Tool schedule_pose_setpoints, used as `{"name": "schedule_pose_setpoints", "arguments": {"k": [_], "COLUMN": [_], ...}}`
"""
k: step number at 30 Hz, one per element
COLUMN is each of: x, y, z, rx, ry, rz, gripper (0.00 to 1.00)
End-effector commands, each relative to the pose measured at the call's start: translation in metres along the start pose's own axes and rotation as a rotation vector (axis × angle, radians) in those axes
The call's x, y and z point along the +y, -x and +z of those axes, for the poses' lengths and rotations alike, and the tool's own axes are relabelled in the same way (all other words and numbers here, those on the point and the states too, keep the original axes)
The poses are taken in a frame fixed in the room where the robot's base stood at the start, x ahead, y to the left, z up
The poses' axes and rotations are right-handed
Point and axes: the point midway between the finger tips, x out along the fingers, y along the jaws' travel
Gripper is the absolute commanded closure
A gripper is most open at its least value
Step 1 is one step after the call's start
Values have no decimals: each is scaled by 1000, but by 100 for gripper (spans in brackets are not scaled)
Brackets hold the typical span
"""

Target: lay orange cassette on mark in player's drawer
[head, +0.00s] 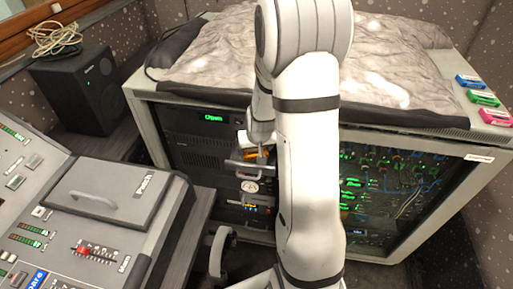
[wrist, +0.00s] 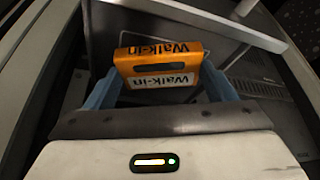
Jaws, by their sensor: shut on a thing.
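The orange cassette (wrist: 160,62), lettered "Walk-in", is between the blue fingertips of my gripper (wrist: 160,87) in the wrist view. My gripper is shut on it. In the head view only a small orange part of the cassette (head: 262,155) shows beside my arm, in front of the rack. The player (head: 195,150) is a dark unit with a green "Open" display (head: 211,118). A grey drawer-like part (head: 245,168) juts out near my gripper, partly hidden by my arm. I cannot make out the mark or whether the cassette touches the drawer.
Blue (head: 470,81), green (head: 483,98) and pink (head: 495,117) cassettes lie on the rack top at the right. A lighting desk (head: 100,200) with faders fills the lower left. A black speaker (head: 80,90) with a coiled cable stands at the back left.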

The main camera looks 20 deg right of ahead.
Motion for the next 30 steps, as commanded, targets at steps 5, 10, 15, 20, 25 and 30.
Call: {"name": "schedule_pose_setpoints", "arguments": {"k": [5, 10, 15, 20, 25, 30], "x": [0, -1, -1, -1, -1, -1], "y": [-1, -1, 0, 8, 38, 72], "z": [0, 0, 0, -2, -2, -2], "rx": [0, 0, 0, 2, 4, 5], "ry": [1, 1, 1, 2, 1, 2], "rz": [0, 0, -1, -1, -1, -1], "gripper": [10, 1, 1, 1, 1, 1]}}
